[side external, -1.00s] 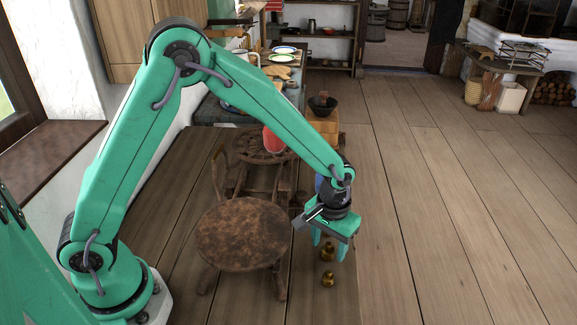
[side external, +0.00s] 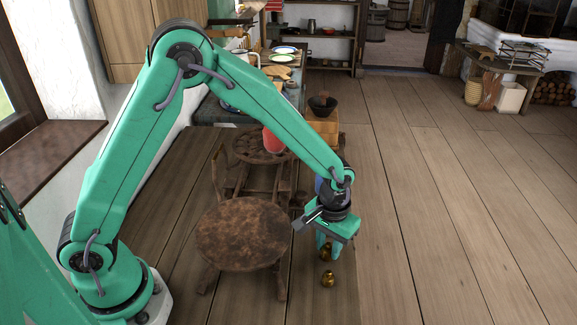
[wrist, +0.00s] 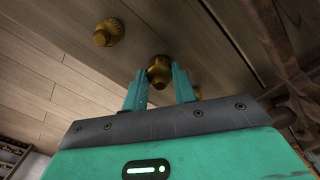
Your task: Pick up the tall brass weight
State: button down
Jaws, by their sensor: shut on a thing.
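One, seemingly the taller brass weight (side external: 326,252), is between the fingertips of my gripper (side external: 328,249). It also shows in the wrist view (wrist: 159,75), where the teal fingers of my gripper (wrist: 160,72) close on its two sides. The fingers partly hide it in the side view. The other brass weight (side external: 328,280) is a little nearer the camera and apart from the fingers. It shows at upper left in the wrist view (wrist: 106,34). My gripper points down, and I see no lift.
A red container (side external: 272,140) stands further back. Planked space to the right is clear.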

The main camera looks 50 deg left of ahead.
aim_at(329, 243)
jog(key=shift+r, duration=0.1)
jog(key=shift+r, duration=0.75)
notch_tip(329, 243, up, 2)
jog(key=shift+r, duration=0.2)
jog(key=s+d+r, duration=0.7)
jog(key=s, duration=0.2)
jog(key=shift+d, duration=0.15)
jog(key=shift+s, duration=0.1)
